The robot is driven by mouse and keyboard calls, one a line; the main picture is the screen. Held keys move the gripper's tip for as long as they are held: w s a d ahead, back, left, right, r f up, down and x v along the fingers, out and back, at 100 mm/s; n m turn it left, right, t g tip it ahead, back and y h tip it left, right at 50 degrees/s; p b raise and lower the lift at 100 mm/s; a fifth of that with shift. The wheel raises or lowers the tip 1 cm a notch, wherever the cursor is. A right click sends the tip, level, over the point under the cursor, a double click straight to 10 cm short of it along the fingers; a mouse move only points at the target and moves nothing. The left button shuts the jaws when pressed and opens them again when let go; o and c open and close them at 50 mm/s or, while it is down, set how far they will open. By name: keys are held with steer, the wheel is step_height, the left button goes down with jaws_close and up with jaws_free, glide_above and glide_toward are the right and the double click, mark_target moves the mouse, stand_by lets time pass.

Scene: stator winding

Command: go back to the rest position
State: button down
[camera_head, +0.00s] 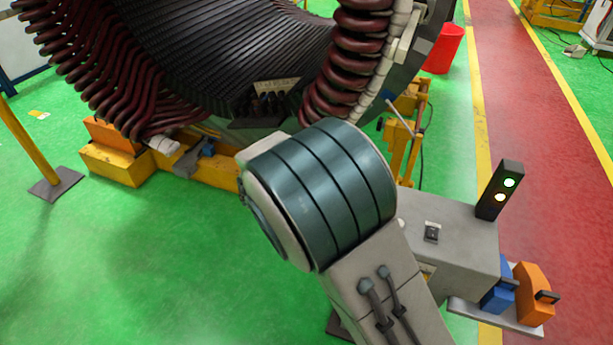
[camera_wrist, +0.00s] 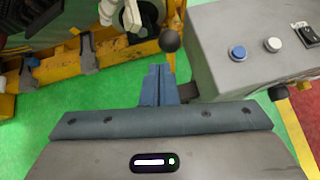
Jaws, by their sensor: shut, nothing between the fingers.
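My gripper (camera_wrist: 160,72) shows in the wrist view with its two blue fingers together and nothing between them. It hangs over the green floor, to the left of a grey control box (camera_wrist: 230,72). In the head view my own arm fills the middle foreground and my gripper is hidden. The large stator (camera_head: 215,50), with a black core and dark red coils, stands beyond the arm at the top. The control box also shows in the head view (camera_head: 455,240), to the right of my arm.
Yellow supports (camera_head: 125,165) stand under the stator. A yellow post (camera_head: 25,140) stands left. Green floor at lower left is clear.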

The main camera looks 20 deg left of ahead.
steer(key=s+d+r+m+g+h, duration=0.1)
steer(key=d+r+m+g, duration=0.15)
steer(key=d+m, duration=0.5)
steer(key=s+d+r+m+g, duration=0.1)
steer(key=d+r+m, duration=0.3)
steer(key=d, duration=0.7)
steer(key=s+d+r+m+g+h, duration=0.1)
steer(key=s+d+r+m+g, duration=0.15)
steer(key=d+m, duration=0.5)
steer(key=s+d+r+m+y, duration=0.2)
steer(key=s+d+m, duration=0.4)
steer(key=s+m, duration=0.1)
steer(key=s+d+r+m+y, duration=0.1)
steer(key=s+d+r+m, duration=0.1)
steer(key=s+d+m, duration=0.4)
steer(key=shift+s+m+g+y, duration=0.4)
steer(key=shift+s+m, duration=0.4)
steer(key=shift+s, duration=1.1)
